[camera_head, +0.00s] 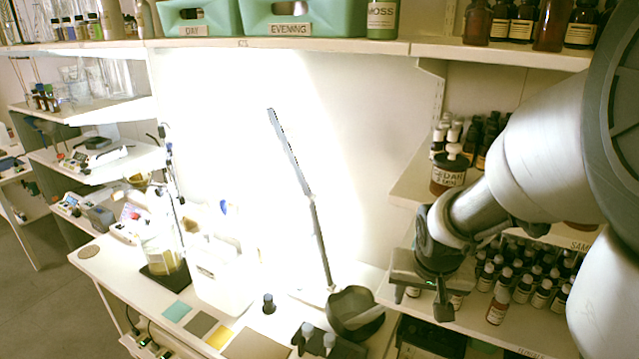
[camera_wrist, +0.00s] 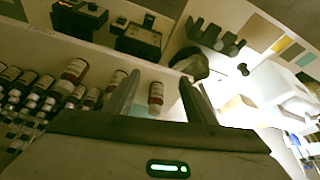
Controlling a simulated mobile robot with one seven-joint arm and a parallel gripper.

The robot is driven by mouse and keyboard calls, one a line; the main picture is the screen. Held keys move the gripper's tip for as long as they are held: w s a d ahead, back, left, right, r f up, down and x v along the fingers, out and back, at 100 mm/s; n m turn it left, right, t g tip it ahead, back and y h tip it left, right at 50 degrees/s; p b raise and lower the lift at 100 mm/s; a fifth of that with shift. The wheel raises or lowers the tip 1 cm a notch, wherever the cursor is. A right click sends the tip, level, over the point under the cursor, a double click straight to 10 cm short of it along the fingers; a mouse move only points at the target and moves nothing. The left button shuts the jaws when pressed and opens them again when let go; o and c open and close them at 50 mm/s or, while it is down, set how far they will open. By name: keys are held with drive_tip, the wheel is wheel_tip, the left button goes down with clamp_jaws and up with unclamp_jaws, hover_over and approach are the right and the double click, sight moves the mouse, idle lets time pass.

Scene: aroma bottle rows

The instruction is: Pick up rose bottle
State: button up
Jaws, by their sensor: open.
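No readable label in either view says rose, so I cannot tell for certain which bottle is the rose one. My gripper (camera_head: 424,296) is over the lower right shelf, at the left end of the bottle rows. In the wrist view my gripper (camera_wrist: 158,77) is open, with its two fingers apart. A small brown bottle (camera_wrist: 156,94) with a white label shows between the fingers; I cannot tell whether they touch it. Several similar bottles (camera_wrist: 22,86) stand in rows to the left. In the head view more small bottles (camera_head: 541,294) fill the shelf right of my gripper.
A larger jar labelled CEDAR (camera_head: 448,174) stands on the shelf above my gripper. Green bins (camera_head: 318,20) sit on the top shelf. Dark devices (camera_wrist: 138,41) lie beyond the fingers.

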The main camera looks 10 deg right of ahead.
drive_tip(key=w+d, duration=0.1)
drive_tip(key=w, duration=0.3)
drive_tip(key=w+d, duration=0.1)
drive_tip(key=w, duration=0.1)
drive_tip(key=shift+w+d, duration=0.3)
drive_tip(key=shift+x, duration=2.6)
drive_tip(key=c, duration=1.2)
